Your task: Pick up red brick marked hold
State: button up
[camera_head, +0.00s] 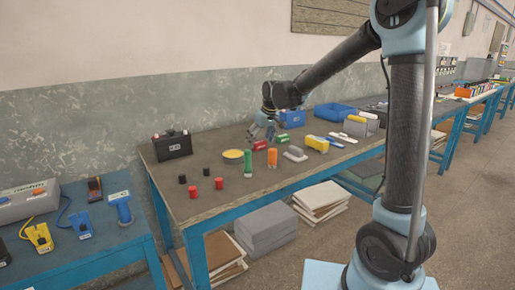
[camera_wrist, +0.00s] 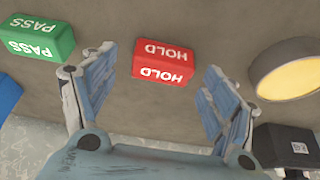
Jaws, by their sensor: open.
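The red brick marked HOLD (camera_wrist: 163,63) lies on the workbench, between and just beyond my open fingertips in the wrist view. Its white lettering appears upside down there. In the head view the red brick (camera_head: 260,145) shows as a small red patch just below my gripper (camera_head: 262,131). In the wrist view my gripper (camera_wrist: 160,78) has its two blue fingers spread wide, one on each side of the brick, with nothing between them. Contact with the brick cannot be seen.
A green PASS brick (camera_wrist: 38,38) lies left of the red one in the wrist view. A yellow-topped round dish (camera_wrist: 288,68) sits to the right. Green (camera_head: 248,161) and orange (camera_head: 272,158) cylinders stand nearby. A black battery box (camera_head: 173,145) is at the bench's left.

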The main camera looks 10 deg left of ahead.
jog(key=shift+f, duration=0.3)
jog(key=c, duration=1.1)
jog(key=shift+c, duration=0.2)
jog(key=shift+r, duration=0.15)
